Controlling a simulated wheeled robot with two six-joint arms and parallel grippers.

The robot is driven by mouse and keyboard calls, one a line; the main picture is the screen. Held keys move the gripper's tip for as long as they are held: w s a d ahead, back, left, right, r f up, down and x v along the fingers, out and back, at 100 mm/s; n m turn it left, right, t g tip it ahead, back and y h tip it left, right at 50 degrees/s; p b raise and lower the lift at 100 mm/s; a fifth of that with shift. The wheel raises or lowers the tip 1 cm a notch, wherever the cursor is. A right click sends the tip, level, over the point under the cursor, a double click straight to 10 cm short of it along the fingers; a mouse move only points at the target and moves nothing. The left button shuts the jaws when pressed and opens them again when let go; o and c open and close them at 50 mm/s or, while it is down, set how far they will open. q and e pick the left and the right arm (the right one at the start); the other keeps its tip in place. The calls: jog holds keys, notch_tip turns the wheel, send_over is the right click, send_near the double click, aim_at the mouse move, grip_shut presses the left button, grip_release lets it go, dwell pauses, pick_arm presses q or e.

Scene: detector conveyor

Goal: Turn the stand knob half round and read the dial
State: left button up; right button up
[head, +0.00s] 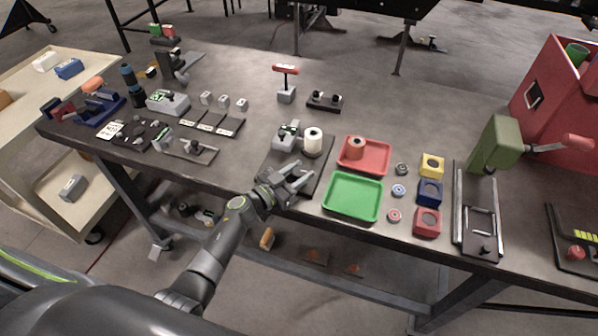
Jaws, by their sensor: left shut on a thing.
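The stand is a dark flat plate (322,176) near the front edge of the table. A grey block with a small dial (285,137) stands at its back, beside a white cylinder (313,141). The dial face is too small to read. My left gripper (297,180) reaches in from the lower left, over the front part of the plate. It is shut on the stand knob, which its fingers hide almost wholly. How far the knob is turned cannot be seen. My right gripper is not in view.
Coloured blocks (430,191) and small rings stand further right. A red-handled tool (286,72) stands behind. The table's front edge is close below my gripper.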

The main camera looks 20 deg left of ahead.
pick_arm(q)
jog(key=o, duration=1)
jog(key=b+v, duration=0.2)
jog(key=v, duration=1.5)
jog(key=shift+s+a, duration=0.1)
jog(key=shift+s, duration=0.05)
